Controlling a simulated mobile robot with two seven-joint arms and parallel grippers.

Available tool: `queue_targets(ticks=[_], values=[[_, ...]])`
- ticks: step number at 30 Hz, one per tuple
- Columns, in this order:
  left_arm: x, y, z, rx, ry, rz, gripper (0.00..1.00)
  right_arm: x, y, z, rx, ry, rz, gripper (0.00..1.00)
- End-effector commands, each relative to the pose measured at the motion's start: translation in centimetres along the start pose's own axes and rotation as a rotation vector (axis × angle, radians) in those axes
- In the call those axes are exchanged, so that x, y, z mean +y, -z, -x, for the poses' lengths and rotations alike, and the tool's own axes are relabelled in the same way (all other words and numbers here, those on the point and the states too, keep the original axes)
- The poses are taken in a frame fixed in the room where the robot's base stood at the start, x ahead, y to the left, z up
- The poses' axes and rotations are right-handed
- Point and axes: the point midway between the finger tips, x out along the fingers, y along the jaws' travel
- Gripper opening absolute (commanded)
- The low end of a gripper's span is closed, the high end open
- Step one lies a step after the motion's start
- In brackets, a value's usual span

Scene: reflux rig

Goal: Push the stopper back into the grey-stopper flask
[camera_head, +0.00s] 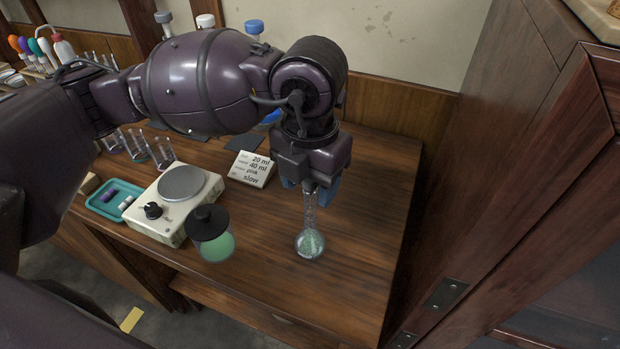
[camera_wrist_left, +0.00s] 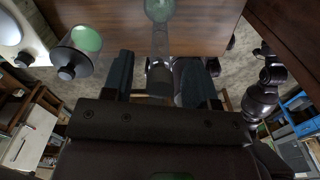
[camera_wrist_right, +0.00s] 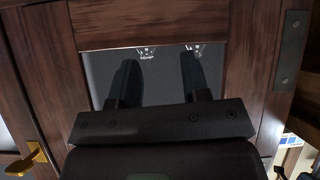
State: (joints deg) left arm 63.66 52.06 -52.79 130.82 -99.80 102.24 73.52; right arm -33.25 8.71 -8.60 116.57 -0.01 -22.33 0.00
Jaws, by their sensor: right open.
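A clear round-bottomed flask (camera_head: 309,243) with a long narrow neck and greenish contents stands upright on the wooden bench. It also shows at the top of the left wrist view (camera_wrist_left: 160,9). A grey stopper (camera_wrist_left: 160,80) lies in line with its neck, between my left fingers; how deep it sits I cannot tell. My left gripper (camera_head: 322,190) points down over the flask's neck and hides the stopper in the head view. Its fingers (camera_wrist_left: 160,88) are apart, with gaps beside the stopper. My right gripper (camera_wrist_right: 160,80) is open and empty, facing a dark panel away from the flask.
A black-lidded jar (camera_head: 215,245) with green contents stands left of the flask, beside a white hotplate (camera_head: 172,208). A label card (camera_head: 251,168) stands behind. A tall wooden cabinet (camera_head: 520,170) closes the right side. Bench right of the flask is clear.

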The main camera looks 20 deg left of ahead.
Motion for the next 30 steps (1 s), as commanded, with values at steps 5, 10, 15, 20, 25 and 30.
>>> queue_targets(ticks=[5,10,15,20,25,30], values=[[0.0,0.0,0.0,0.0,0.0,0.0,0.53,0.0,0.0,0.0,0.0,0.0,0.0,0.43],[0.0,0.0,0.0,0.0,0.0,0.0,0.53,-0.1,0.0,0.0,0.0,0.0,-0.002,0.43],[0.0,-0.1,2.2,-0.006,-0.001,0.001,0.53,-0.1,1.3,0.2,0.019,-0.001,-0.007,0.43],[0.0,-0.1,5.4,-0.007,-0.001,0.001,0.53,-0.2,2.0,0.3,0.029,-0.002,-0.013,0.43],[0.0,0.0,8.3,-0.005,-0.001,0.0,0.53,-0.1,2.0,0.5,0.028,-0.003,-0.014,0.43],[0.0,0.0,10.2,-0.003,-0.001,0.0,0.53,0.0,1.6,0.7,0.019,-0.004,-0.013,0.43]])
